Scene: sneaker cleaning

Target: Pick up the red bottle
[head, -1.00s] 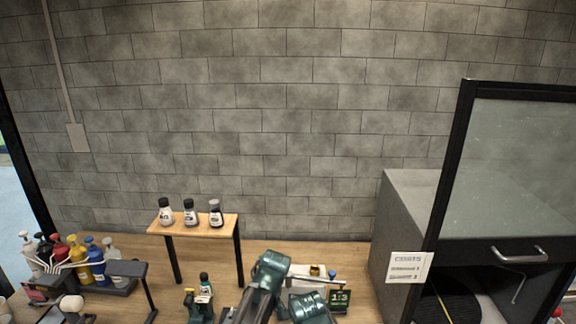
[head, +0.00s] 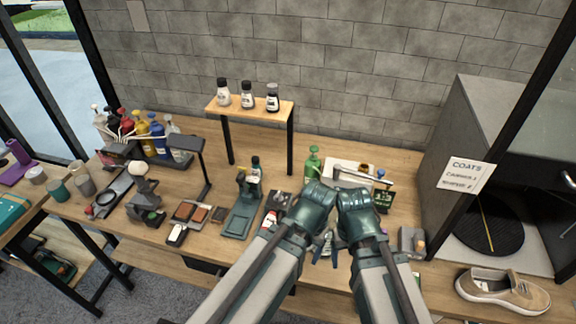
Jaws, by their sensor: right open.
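A red bottle (head: 127,127) stands at the left back of the workbench in the head view. It is in a row of pump bottles, between a white one and a blue one, and pale curved pieces hide part of its front. My right gripper (head: 327,247) is small in the picture, low between my two arms near the bench's front edge. It is open, holds nothing visible, and is far to the right of the red bottle. My left gripper is hidden behind my arm links.
A small wooden shelf (head: 250,105) with three dark-capped bottles stands right of the row. A black lamp-like stand (head: 200,165), a green bottle (head: 313,162) and several small tools crowd the bench. A grey cabinet (head: 462,130) stands at right; a tan shoe (head: 502,291) lies before it.

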